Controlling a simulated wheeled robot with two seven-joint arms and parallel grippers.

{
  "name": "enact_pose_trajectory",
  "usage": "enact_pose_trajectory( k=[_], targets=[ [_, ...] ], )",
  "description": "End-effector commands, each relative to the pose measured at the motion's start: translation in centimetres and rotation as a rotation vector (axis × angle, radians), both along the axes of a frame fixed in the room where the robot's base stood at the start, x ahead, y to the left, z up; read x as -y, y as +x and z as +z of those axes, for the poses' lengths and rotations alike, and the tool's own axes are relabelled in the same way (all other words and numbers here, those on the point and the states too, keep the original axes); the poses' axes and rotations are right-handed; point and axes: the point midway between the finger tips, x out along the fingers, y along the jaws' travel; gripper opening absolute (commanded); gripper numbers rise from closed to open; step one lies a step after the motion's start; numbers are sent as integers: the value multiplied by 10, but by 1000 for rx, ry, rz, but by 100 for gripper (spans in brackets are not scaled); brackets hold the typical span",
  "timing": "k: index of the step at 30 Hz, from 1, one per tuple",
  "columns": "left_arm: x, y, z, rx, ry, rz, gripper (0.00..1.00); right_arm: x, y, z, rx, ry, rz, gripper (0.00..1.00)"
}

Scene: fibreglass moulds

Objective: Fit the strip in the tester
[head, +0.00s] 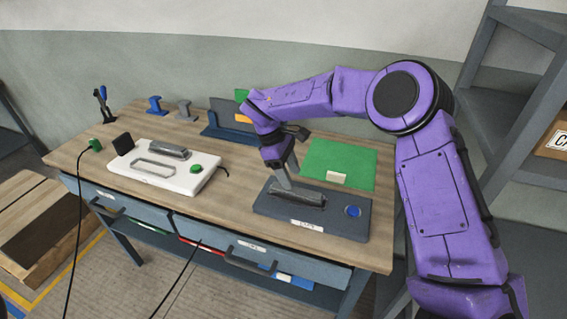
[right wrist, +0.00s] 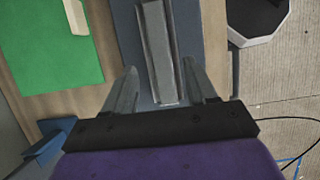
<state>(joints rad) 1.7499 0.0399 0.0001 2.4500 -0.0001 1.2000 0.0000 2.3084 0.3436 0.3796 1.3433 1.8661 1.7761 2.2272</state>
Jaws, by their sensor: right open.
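A long grey metal bar with a raised channel (head: 298,193) lies on a dark blue-grey base (head: 340,222) with a blue button, at the front right of the bench. I cannot tell whether this bar is the strip. My right gripper (head: 287,185) is over the bar's left part. In the right wrist view, its fingers (right wrist: 160,68) are open, one on each side of the bar (right wrist: 160,40), with nothing clamped. A white device (head: 150,178) with a slot, a grey bar and a green button sits at the left; which device is the tester is unclear. My left gripper is not in view.
A green mat (head: 336,156) with a small cream block (head: 337,177) lies behind the dark base. Blue and grey stands (head: 154,104) and a dark upright panel stand at the back. Bare wood (head: 228,205) separates the two devices. Shelving rises at the right.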

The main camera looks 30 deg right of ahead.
Motion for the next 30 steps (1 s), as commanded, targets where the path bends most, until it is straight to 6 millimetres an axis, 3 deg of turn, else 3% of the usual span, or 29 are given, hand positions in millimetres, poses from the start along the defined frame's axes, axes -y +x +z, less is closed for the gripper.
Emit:
enact_pose_trajectory(
  k=[3,9,26,30],
  targets=[
    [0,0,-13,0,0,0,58,-8,10,25,5,-3,0,57],
    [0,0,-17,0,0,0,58,-16,20,59,0,-2,1,57],
    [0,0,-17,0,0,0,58,-18,21,66,-1,0,2,57],
    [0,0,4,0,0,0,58,-18,21,87,-1,0,1,57]
  ],
)
